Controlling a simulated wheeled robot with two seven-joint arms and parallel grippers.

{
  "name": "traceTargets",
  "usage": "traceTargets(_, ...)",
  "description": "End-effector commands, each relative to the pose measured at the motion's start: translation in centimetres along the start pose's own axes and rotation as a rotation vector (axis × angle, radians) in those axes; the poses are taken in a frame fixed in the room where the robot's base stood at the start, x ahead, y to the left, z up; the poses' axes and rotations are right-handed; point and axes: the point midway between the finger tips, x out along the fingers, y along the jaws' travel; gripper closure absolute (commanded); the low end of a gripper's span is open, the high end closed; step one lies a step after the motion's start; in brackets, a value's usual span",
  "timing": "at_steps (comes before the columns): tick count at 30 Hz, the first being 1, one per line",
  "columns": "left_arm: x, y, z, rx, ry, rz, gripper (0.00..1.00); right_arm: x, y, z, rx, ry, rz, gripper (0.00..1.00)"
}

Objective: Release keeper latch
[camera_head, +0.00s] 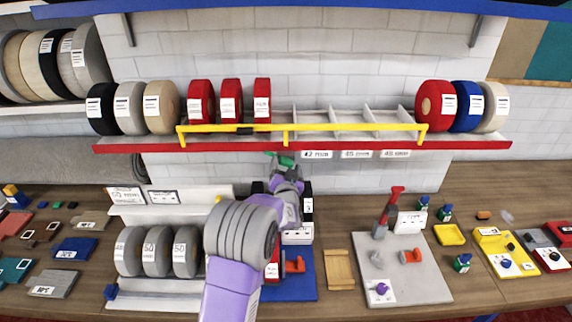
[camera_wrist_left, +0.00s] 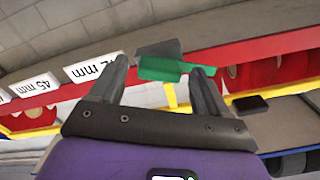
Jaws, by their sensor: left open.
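The keeper latch appears as a green tab (camera_head: 286,161) with a grey block beside it, below the red shelf edge in the head view. In the left wrist view the green tab (camera_wrist_left: 160,68) lies between the fingertips, and the grey block (camera_wrist_left: 160,48) is just beyond it. My left gripper (camera_head: 281,168) is open around the tab; its fingers (camera_wrist_left: 159,72) stand apart, and I cannot tell whether either touches it. A yellow keeper bar (camera_head: 340,128) runs along the shelf front. My right gripper is not in view.
Three red rolls (camera_head: 231,101) stand behind the bar, with empty divided slots (camera_head: 345,118) to their right. The red shelf edge (camera_head: 440,144) is directly above my gripper. Grey rolls (camera_head: 155,250) and a grey tool board (camera_head: 400,275) are on the bench below.

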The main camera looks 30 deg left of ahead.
Motion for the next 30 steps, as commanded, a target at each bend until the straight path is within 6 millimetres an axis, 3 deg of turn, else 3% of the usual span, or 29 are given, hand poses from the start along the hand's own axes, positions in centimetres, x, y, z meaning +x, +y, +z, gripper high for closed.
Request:
traceTargets(12, 0.8, 0.1, 0.1, -0.001, 0.000, 0.002, 0.25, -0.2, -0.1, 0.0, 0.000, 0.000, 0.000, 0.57)
traceTargets(23, 0.8, 0.1, 0.0, -0.001, 0.000, 0.002, 0.79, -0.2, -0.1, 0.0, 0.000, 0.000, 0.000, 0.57)
traceTargets(30, 0.8, 0.2, 0.3, -0.063, 0.001, 0.000, 0.79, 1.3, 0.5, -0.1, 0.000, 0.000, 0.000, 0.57)
